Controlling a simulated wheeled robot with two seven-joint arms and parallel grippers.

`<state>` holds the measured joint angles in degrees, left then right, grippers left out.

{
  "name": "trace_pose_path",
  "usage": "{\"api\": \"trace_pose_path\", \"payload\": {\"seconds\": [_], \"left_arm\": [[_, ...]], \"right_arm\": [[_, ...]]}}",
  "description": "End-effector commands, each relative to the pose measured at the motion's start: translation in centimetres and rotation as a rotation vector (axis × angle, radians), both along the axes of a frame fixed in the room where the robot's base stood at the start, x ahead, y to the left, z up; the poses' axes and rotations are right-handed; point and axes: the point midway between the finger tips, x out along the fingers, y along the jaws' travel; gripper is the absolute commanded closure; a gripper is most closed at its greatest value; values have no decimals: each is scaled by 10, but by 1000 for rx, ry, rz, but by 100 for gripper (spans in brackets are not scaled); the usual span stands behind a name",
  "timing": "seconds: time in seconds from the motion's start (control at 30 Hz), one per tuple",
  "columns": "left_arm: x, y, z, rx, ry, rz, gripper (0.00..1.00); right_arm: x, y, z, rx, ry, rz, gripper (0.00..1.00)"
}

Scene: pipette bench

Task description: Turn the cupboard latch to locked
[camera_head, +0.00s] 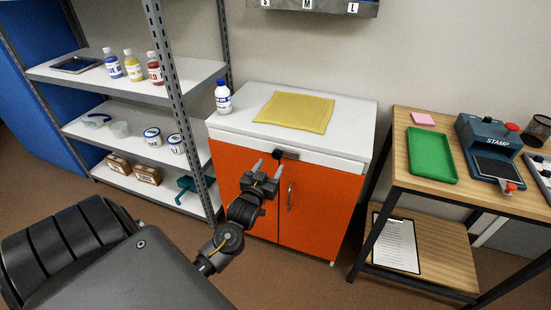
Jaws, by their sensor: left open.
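The orange cupboard (318,215) stands in the middle under a white top. A dark latch (288,155) sits at the upper edge of its doors, near the seam between them. Which way the latch is turned is too small to tell. My left gripper (267,165) is in front of the doors, just left of and slightly below the latch in the picture. Its fingers point up toward the latch and are apart, with nothing between them. I cannot tell whether a finger touches the latch. My right gripper does not show.
A door handle (290,197) is right of my gripper. A yellow cloth (294,111) and a white bottle (222,97) are on the cupboard top. A metal shelf (150,93) stands at the left. A wooden table (400,181) with a green tray (431,155) and stamp stands at the right.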

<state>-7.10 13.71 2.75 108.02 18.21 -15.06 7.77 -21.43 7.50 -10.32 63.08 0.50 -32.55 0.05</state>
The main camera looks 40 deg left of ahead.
Motion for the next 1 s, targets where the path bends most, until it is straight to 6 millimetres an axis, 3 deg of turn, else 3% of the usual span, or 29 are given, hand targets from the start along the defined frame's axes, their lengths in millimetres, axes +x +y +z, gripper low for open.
{"api": "trace_pose_path", "payload": {"seconds": [0.1,0.3,0.73,1.0], "left_arm": [[22,8,0,2,0,1,45],[47,17,0,1,1,1,45],[56,20,0,1,1,1,45],[56,20,0,1,1,1,79]], "right_arm": [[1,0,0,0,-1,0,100],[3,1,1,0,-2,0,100],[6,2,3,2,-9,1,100],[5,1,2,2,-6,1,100]]}}
